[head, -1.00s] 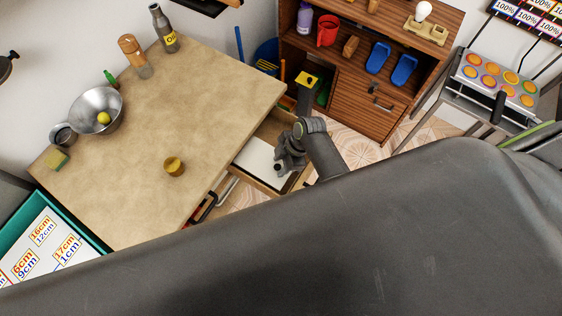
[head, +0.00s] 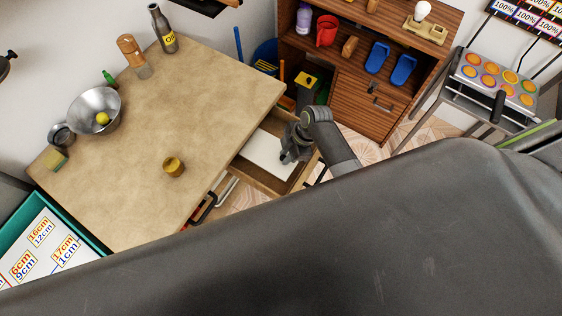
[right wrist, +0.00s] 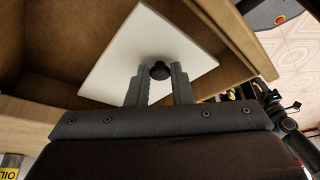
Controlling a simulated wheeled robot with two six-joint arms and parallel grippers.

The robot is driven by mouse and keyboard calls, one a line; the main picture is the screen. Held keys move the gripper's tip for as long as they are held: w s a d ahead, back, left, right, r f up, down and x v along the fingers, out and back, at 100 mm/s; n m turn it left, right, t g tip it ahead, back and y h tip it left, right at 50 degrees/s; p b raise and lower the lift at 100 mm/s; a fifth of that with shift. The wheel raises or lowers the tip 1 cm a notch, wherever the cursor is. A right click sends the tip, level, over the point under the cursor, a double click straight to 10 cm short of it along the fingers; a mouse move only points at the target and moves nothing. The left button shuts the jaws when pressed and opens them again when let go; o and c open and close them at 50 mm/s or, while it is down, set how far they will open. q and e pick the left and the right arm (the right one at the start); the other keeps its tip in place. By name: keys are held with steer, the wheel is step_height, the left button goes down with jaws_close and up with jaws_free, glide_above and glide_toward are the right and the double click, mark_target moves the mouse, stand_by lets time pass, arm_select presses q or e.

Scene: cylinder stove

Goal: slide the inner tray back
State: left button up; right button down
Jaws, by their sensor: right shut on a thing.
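The inner tray is a flat white panel (head: 262,152) lying inside an open wooden drawer (head: 262,180) at the table's edge. In the right wrist view the white inner tray (right wrist: 125,55) carries a small black knob (right wrist: 160,70). Bare brown drawer floor shows at its left, and its right edge lies close to the drawer wall (right wrist: 228,38). My right gripper (head: 290,157) reaches down into the drawer. In the right wrist view my right gripper (right wrist: 160,80) is shut on the knob, one finger on each side. In the head view the gripper hides the knob. My left gripper is not in view.
The table (head: 180,110) holds a metal bowl (head: 95,110), bottles and a brass-coloured cylinder (head: 173,167). A wooden cabinet (head: 360,100) stands behind the drawer. A black handle (head: 203,207) sticks out from the table's side, near the drawer. Floor is free between drawer and cabinet.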

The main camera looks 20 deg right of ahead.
steer(key=w+d, duration=0.1)
steer(key=d, duration=0.1)
steer(key=w+d+b, duration=0.1)
steer(key=w+d, duration=0.1)
steer(key=w+d+b, duration=0.1)
steer(key=w+d, duration=0.1)
steer(key=d, duration=0.1)
steer(key=shift+w+f, duration=0.15)
steer(key=shift+w, duration=0.05)
steer(key=shift+w+d+r, duration=0.2)
steer(key=c, duration=1.3)
jaws_free()
steer(key=shift+d, duration=0.1)
steer(key=b+v, duration=0.1)
steer(key=v, duration=1.6)
steer(key=shift+w+d+r, duration=0.1)
steer(key=shift+r, duration=0.05)
